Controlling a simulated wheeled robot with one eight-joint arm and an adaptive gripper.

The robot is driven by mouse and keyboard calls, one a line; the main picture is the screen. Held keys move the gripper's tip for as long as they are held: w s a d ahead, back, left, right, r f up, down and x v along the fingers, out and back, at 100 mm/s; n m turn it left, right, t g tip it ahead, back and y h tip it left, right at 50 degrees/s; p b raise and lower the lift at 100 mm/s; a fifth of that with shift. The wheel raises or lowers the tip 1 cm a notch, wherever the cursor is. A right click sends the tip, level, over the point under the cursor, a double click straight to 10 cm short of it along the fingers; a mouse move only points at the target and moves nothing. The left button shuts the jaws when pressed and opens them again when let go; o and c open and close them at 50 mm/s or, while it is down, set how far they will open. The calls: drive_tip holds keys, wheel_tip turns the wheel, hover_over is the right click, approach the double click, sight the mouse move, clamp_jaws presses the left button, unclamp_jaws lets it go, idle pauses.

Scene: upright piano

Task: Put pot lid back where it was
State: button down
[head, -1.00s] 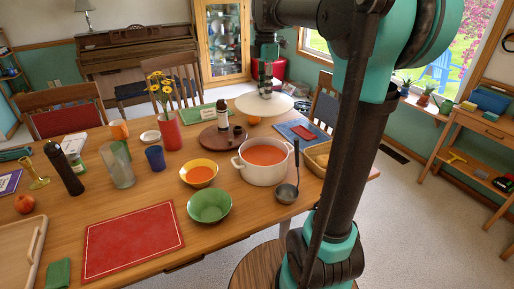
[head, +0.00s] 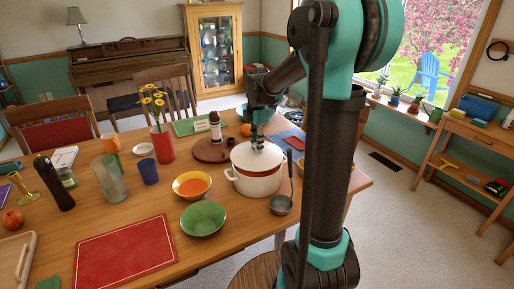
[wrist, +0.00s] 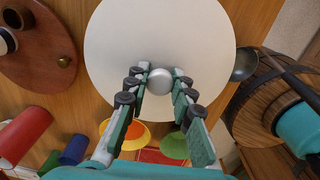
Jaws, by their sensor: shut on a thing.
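The white pot lid (head: 246,160) is a round disc with a grey knob (wrist: 160,82). My gripper (head: 258,146) is shut on this knob, with a finger on each side of it in the wrist view (wrist: 159,86). The lid is over the white two-handled pot (head: 254,187). A strip of orange-red soup (head: 264,173) shows between lid and pot rim at the front, so the lid appears raised a little above the rim. In the wrist view the lid (wrist: 160,35) hides the pot.
A round brown board (head: 212,151) with a bottle is behind left.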

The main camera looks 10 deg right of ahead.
drive_tip(key=shift+f, duration=0.7)
drive_tip(key=shift+f, duration=0.3)
drive_tip(key=shift+f, duration=0.3)
drive_tip(key=c, duration=1.3)
unclamp_jaws()
wheel_tip(320, 180, up, 13)
drive_tip(key=shift+r, duration=0.15)
